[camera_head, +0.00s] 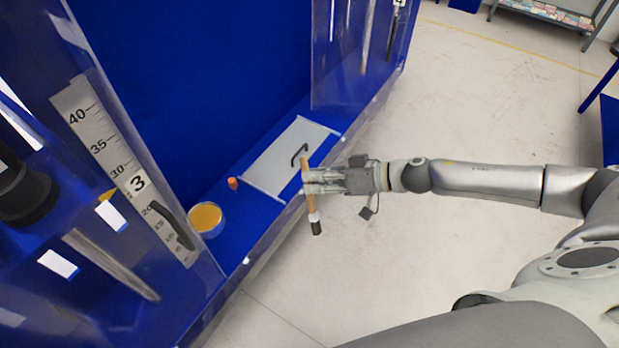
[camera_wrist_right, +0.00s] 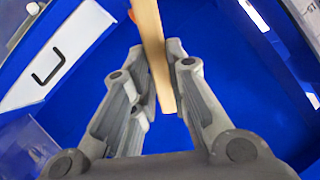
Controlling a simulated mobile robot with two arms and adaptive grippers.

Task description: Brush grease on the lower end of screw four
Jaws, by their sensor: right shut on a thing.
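My right gripper (camera_head: 310,182) is shut on a brush (camera_head: 312,205) with a wooden handle and dark bristles. The brush hangs nearly upright, bristles down, in front of the blue shelf's edge. In the right wrist view, the handle (camera_wrist_right: 152,50) sits between the fingers (camera_wrist_right: 160,75); the bristles are not visible there. A round dish of yellow-orange grease (camera_head: 206,219) stands on the blue shelf, left of the gripper. A metal screw (camera_head: 392,32) hangs at the top right beside a partly cut-off label that seems to read 4. My left gripper is not in view.
Clear panels stand at both sides. A ruler marked 3 (camera_head: 120,165) and a metal rod (camera_head: 110,263) are at left.

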